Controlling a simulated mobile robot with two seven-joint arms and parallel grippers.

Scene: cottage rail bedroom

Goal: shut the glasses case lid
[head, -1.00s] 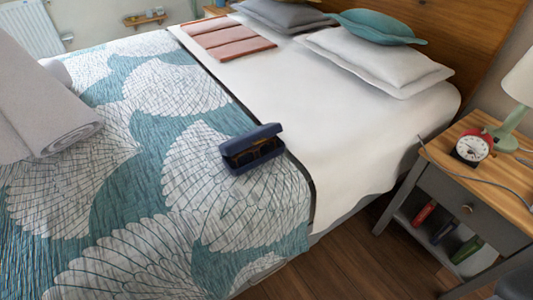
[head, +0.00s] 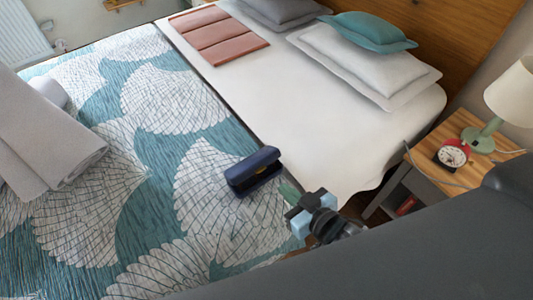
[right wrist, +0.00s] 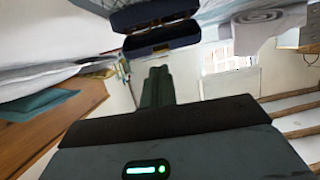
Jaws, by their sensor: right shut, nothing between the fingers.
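The dark blue glasses case (head: 253,172) rests on the patterned bed cover (head: 150,190), near the edge of the white sheet. Its lid is raised, with a dark gap facing the lower right in the head view. It also shows in the right wrist view (right wrist: 160,38), at the top, with the gap between its two halves visible. My right gripper (head: 287,191) is just right of and below the case in the head view, apart from it. Its fingers also show in the right wrist view (right wrist: 158,76), closed together and empty, pointing towards the case. My left gripper is out of view.
A rolled grey blanket (head: 55,150) lies on the left of the bed. Folded pink cloth (head: 220,36) and pillows (head: 360,68) lie at the far end. A nightstand (head: 462,155) with a lamp (head: 485,138) and red clock (head: 453,153) stands at right.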

